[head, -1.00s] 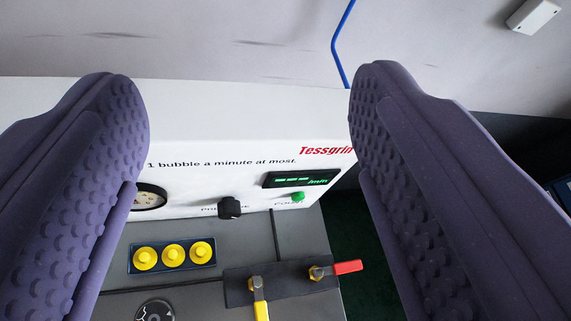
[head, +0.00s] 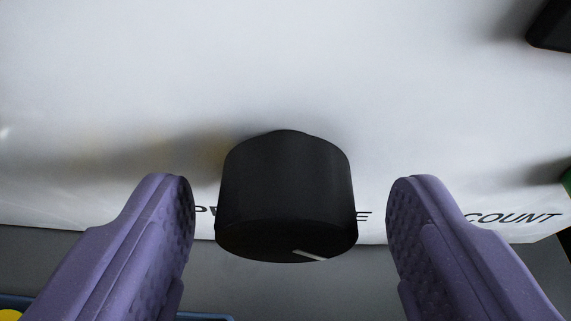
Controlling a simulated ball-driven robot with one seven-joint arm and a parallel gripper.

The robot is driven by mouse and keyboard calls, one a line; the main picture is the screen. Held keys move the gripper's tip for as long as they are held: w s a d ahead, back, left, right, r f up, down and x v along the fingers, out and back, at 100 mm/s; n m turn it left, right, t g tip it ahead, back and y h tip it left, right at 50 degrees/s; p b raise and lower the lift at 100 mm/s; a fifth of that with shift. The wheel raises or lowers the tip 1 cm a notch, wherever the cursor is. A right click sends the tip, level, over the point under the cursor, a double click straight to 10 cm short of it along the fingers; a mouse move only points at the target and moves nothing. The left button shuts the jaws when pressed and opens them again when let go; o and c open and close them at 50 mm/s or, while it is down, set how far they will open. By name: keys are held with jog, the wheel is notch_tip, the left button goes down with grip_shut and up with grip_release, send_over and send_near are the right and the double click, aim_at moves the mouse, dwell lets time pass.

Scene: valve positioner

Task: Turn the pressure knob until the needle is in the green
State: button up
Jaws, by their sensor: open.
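The black pressure knob (head: 287,190) stands out from the white panel (head: 280,70) in the middle of the head view. A short white line on its face points to the lower right. My gripper (head: 291,200) is open, with one purple finger on each side of the knob. A gap shows between each finger and the knob, so neither appears to touch it. The knob covers the middle of the label behind it. The gauge and its needle are out of view.
The word COUNT (head: 513,217) is printed on the panel at the right. A blue tray edge (head: 205,317) and a yellow piece (head: 10,315) show at the lower left.

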jog(key=shift+w+f, duration=0.1)
jog(key=shift+w, duration=0.2)
jog(key=shift+c, duration=0.3)
jog(key=c, duration=1)
jog(key=m+y+p, duration=0.2)
jog(key=m, duration=0.1)
jog(key=shift+d, duration=0.15)
jog(key=shift+m+y+p, duration=0.65)
jog(key=shift+m+y, duration=0.35)
jog(key=shift+m, duration=0.2)
jog(key=shift+t, duration=0.3)
